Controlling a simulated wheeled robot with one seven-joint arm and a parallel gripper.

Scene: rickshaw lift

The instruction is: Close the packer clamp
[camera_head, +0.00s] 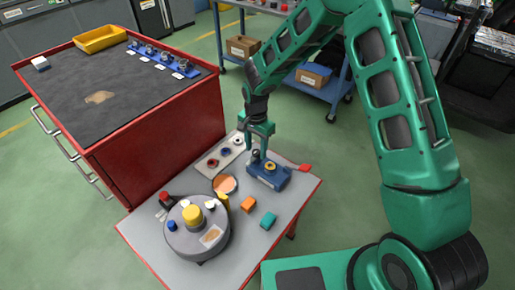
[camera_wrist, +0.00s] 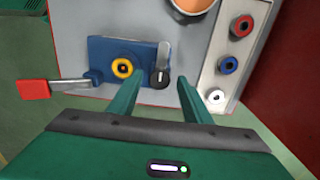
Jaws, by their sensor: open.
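A blue block (camera_head: 268,176) with a yellow ring and a lever ending in a red handle (camera_head: 305,168) sits at the right rear of the small grey table. It looks like the packer clamp. In the wrist view the blue block (camera_wrist: 105,50) shows its yellow ring (camera_wrist: 122,68), a dark knob with a grey bar (camera_wrist: 161,75), and the red handle (camera_wrist: 33,89) sticking out to the left. My gripper (camera_head: 258,152) points down just above the block, open and empty. In the wrist view its fingertips (camera_wrist: 153,78) are near the dark knob; contact cannot be told.
A grey strip (camera_wrist: 215,75) with red, blue and white round parts lies beside the block. A round grey drum (camera_head: 195,235) with a yellow knob, an orange block (camera_head: 248,204) and a teal block (camera_head: 268,220) stand on the table. A red cabinet (camera_head: 160,140) is at the left.

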